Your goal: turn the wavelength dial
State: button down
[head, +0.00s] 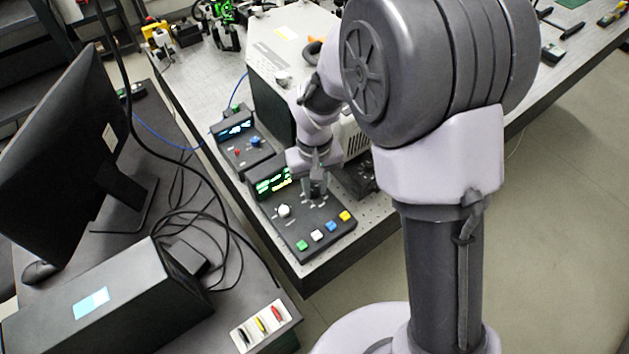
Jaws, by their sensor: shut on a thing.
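A black control box (320,229) stands at the front corner of the bench, with a lit green and yellow display (271,183) at its back. A pale round knob (284,211) sits on the left of its top panel. My gripper (316,192) points down at the panel, right of this knob and in front of the display. It is shut on a dial there, which the fingers and wrist mostly hide. I cannot read the dial's markings or its setting.
Green, white, blue and yellow buttons (331,226) line the box's front edge. A second box with a blue display (236,130) stands behind left, by a large pale instrument (281,49). A monitor (57,145) and loose cables fill the left desk.

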aim_at(314, 190)
jog(key=shift+n+p, duration=0.6)
jog(key=shift+n, duration=0.9)
jog(key=c, duration=1.2)
grip_release()
notch_tip(314, 190, up, 18)
jog(key=p, duration=0.5)
jog(key=shift+f+p, duration=0.25)
jog(key=shift+p, duration=0.05)
